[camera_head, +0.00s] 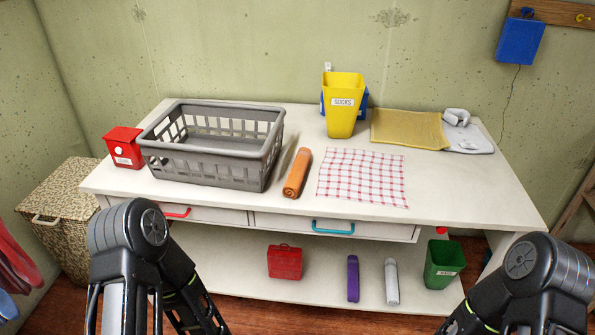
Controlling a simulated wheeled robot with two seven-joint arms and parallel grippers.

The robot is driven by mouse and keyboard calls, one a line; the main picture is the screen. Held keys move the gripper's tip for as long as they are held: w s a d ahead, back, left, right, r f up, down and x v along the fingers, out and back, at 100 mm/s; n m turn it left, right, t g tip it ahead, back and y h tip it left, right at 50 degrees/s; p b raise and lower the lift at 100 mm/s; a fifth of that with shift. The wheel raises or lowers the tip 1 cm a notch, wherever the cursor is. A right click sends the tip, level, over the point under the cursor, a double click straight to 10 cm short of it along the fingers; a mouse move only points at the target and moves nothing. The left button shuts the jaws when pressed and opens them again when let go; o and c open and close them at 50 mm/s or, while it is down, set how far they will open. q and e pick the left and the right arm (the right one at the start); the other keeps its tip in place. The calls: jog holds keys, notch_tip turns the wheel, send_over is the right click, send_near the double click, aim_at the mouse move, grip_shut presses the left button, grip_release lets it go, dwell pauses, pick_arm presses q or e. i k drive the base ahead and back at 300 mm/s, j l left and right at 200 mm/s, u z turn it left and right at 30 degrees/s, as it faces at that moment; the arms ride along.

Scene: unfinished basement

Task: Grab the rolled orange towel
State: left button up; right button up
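The rolled orange towel (297,174) lies on the white table (470,195), just right of the grey laundry basket and left of the red-and-white checked cloth. It lies lengthwise, front end toward the table's front edge, and nothing of mine touches it. Only links of my two arms show, at the lower left and lower right, in front of the table. Neither gripper's fingertips show in the picture.
The grey basket (205,178) stands left of the towel, the checked cloth (362,177) lies to its right. A yellow bin (343,110), yellow cloth (410,129) and red box (123,147) are also on top. Several items stand on the lower shelf (230,270). The table's right front is clear.

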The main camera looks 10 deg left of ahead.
aim_at(292, 186)
jog(key=i+j+z, duration=0.1)
jog(key=z, duration=0.35)
jog(key=i+j+z, duration=0.2)
jog(key=z, duration=0.25)
